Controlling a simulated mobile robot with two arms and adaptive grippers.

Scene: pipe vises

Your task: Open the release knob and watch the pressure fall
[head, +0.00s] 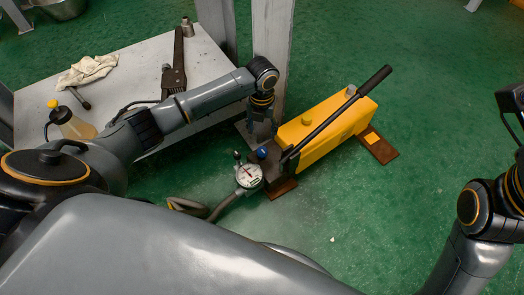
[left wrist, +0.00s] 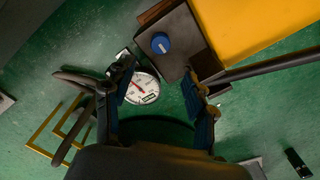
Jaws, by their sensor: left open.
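A yellow hand pump (head: 325,130) stands on the floor with a long black lever (head: 340,112). The blue release knob (head: 262,153) sits on its dark front block, and the left wrist view shows the knob (left wrist: 161,43) too. A round white pressure gauge (head: 248,176) is beside the block; in the left wrist view the gauge (left wrist: 142,88) has a red needle, but its numbers are too small to read. My left gripper (head: 262,128) is open and empty above the block, its fingers apart in the left wrist view (left wrist: 158,76), not touching the knob.
A low grey table (head: 140,75) at the left carries a white rag (head: 87,72), a pipe wrench (head: 175,70) and an oil bottle (head: 72,122). A grey post (head: 272,50) rises behind the pump. A hose (head: 222,207) runs from the gauge. Green floor right of the pump is clear.

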